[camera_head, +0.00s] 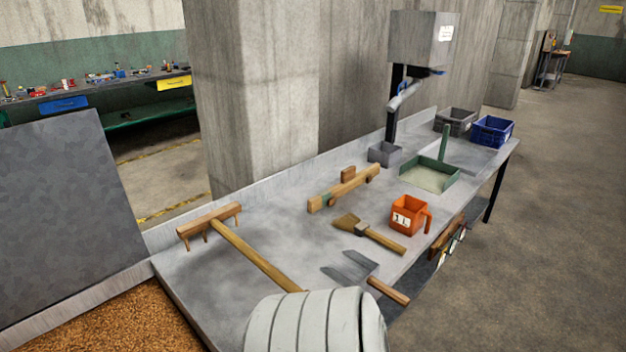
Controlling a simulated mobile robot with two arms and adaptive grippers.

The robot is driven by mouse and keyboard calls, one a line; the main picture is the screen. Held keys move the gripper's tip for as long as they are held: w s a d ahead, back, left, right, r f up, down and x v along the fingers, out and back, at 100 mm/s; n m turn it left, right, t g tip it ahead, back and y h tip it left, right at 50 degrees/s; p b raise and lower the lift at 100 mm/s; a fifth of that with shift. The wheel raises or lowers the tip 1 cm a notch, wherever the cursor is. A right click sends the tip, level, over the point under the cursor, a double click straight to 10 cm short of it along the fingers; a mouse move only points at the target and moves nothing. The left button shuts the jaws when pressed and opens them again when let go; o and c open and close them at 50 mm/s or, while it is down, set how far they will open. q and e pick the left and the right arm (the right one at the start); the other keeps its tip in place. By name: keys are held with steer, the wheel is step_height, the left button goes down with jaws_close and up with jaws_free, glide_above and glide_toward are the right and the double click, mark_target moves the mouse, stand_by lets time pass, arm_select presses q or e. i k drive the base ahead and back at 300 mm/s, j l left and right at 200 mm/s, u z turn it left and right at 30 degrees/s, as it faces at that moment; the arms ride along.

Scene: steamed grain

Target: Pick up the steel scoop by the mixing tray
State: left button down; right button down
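A grey metal scoop (352,269) with a short wooden handle (388,291) lies on the near part of the grey metal table, its handle pointing to the lower right. A green tray (441,183) with pale contents stands farther back on the same table, with a green upright piece at its far side. The orange jug and the brush lie between the scoop and this tray. Nothing is touching the scoop that I can see. Neither my left nor my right gripper is in view.
A wooden rake (255,254), a brush (372,234), a wooden level-like bar (343,189) and an orange jug (407,215) are around the scoop. A pale ribbed shape (315,324) rises close in front of it. Brown grain (115,322) fills the lower left.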

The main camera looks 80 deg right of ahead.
mark_target(351, 268)
steer(key=k+z, duration=0.15)
steer(key=z, duration=0.35)
steer(key=k+l+z, duration=0.1)
steer(key=z, duration=2.15)
steer(key=l+u, duration=0.1)
steer(key=u, duration=2)
steer(key=z, duration=2.05)
steer(key=i+l+u, duration=0.15)
steer(key=i+l, duration=0.05)
